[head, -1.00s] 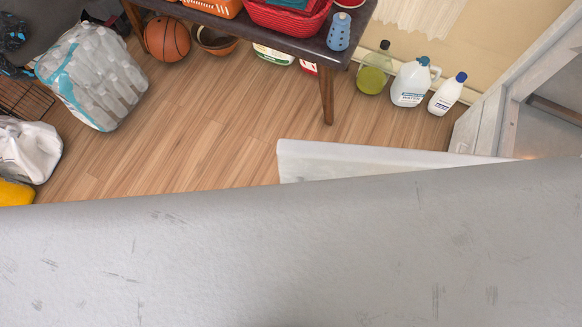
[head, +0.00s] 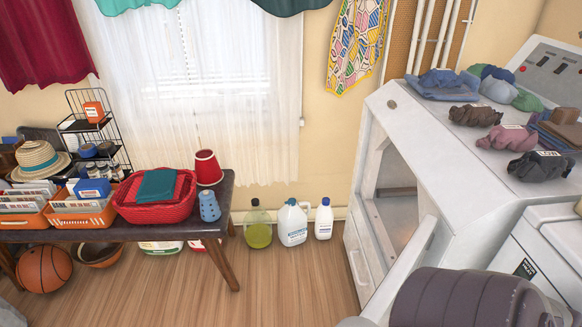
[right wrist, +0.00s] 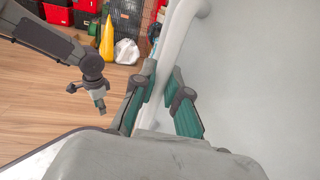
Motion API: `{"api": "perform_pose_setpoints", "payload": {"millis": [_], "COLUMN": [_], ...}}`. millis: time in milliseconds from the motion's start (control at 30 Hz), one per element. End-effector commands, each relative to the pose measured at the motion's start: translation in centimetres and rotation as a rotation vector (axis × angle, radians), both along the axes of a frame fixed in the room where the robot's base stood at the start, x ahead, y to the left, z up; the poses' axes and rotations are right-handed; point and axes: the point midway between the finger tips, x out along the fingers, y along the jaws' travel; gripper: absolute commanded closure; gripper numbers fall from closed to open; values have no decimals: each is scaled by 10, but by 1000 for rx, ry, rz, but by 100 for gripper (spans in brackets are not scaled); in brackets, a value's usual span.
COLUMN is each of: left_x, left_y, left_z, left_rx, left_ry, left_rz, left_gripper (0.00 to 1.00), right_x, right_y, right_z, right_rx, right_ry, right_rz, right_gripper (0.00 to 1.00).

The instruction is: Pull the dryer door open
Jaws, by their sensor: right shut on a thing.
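The white dryer (head: 460,175) stands at the right in the head view, its front opening showing a bare, rusty-looking interior. Its white door (head: 402,268) is swung open and stands out from the front, partly hidden by my arm. In the right wrist view my right gripper (right wrist: 166,98) has its green fingers on both sides of a white rounded bar (right wrist: 180,38) along a pale panel, and is shut on it. The bar looks like the door's edge or handle. A dark arm end (right wrist: 94,88), seemingly my left gripper, hangs over the floor; its jaws are unclear.
Folded clothes (head: 450,85) lie on the dryer. A dark bench (head: 222,200) with baskets stands at the left, a basketball (head: 43,268) below it. Bottles (head: 292,224) stand by the wall between bench and dryer. The wooden floor (head: 290,290) in front is clear.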

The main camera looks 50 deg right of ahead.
Motion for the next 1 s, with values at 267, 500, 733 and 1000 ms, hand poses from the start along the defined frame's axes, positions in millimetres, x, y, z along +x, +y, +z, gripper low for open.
{"api": "perform_pose_setpoints", "payload": {"millis": [267, 500, 733, 1000], "left_x": [5, 6, 8, 6], "left_y": [-1, -1, -3, -1], "left_z": [2, 3, 4, 3], "left_rx": [-2, -3, -6, -2], "left_ry": [-11, -14, -16, -12], "left_rz": [0, 0, 2, 1], "left_gripper": [60, 60, 60, 60], "right_x": [-1, 0, -3, -33], "right_y": [0, 0, -2, -24], "right_z": [-1, -1, -1, -1], "right_rx": [-2, -1, -3, -4], "right_ry": [3, 2, 2, 4], "right_rz": [2, 1, 1, 3], "right_gripper": [100, 75, 75, 75]}}
